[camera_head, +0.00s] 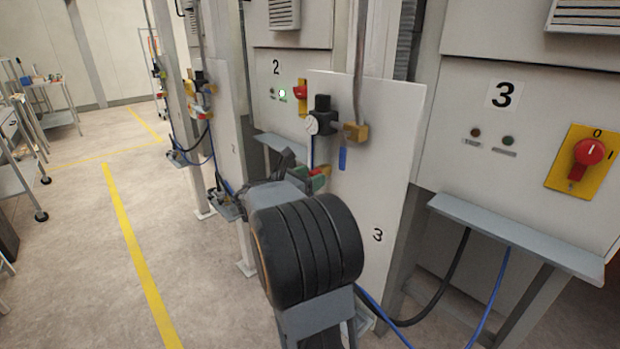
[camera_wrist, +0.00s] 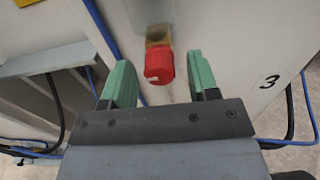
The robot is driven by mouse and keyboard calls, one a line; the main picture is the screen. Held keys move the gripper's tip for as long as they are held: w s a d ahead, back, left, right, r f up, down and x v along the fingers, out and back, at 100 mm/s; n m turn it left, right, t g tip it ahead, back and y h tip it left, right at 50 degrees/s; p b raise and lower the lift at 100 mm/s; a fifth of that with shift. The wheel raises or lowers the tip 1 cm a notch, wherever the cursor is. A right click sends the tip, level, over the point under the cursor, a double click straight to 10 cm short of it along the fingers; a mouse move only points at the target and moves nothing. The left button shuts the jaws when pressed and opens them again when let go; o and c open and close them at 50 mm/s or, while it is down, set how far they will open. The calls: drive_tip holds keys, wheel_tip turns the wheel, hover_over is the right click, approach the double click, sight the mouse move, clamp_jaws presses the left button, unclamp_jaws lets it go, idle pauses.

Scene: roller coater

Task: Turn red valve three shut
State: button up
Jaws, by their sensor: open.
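The red valve (camera_wrist: 159,68) is a short red knob with a pale mark, on a brass fitting (camera_wrist: 158,35) at the white panel marked 3 (camera_wrist: 268,81). My gripper (camera_wrist: 160,62) is open, with one green finger on each side of the red valve. Gaps show between the knob and both fingers, so neither appears to touch it. In the head view, my gripper (camera_head: 318,180) is at the left part of the panel marked 3 (camera_head: 378,235). Part of the red valve (camera_head: 318,171) shows there, mostly hidden by my gripper and wrist.
A gauge (camera_head: 312,125) and brass block (camera_head: 355,132) sit above my gripper on the pipework. A blue tag (camera_head: 342,159) hangs beside them. Cabinet 3 has a red rotary switch (camera_head: 588,152) and a grey shelf (camera_head: 515,235). Open floor lies to the left.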

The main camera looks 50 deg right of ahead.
drive_tip(key=c, duration=0.9)
drive_tip(key=shift+f+m+b, duration=0.2)
drive_tip(key=shift+m+b, duration=0.4)
drive_tip(key=shift+b, duration=0.15)
drive_tip(key=shift+c, duration=0.2)
drive_tip(key=shift+r, duration=0.15)
drive_tip(key=o, duration=0.9)
drive_tip(key=shift+o, duration=0.2)
drive_tip(key=shift+a, duration=0.15)
drive_tip(key=w+a, duration=0.1)
drive_tip(key=a, duration=1.2)
drive_tip(key=shift+a+p, duration=0.3)
drive_tip(key=shift+p, duration=0.05)
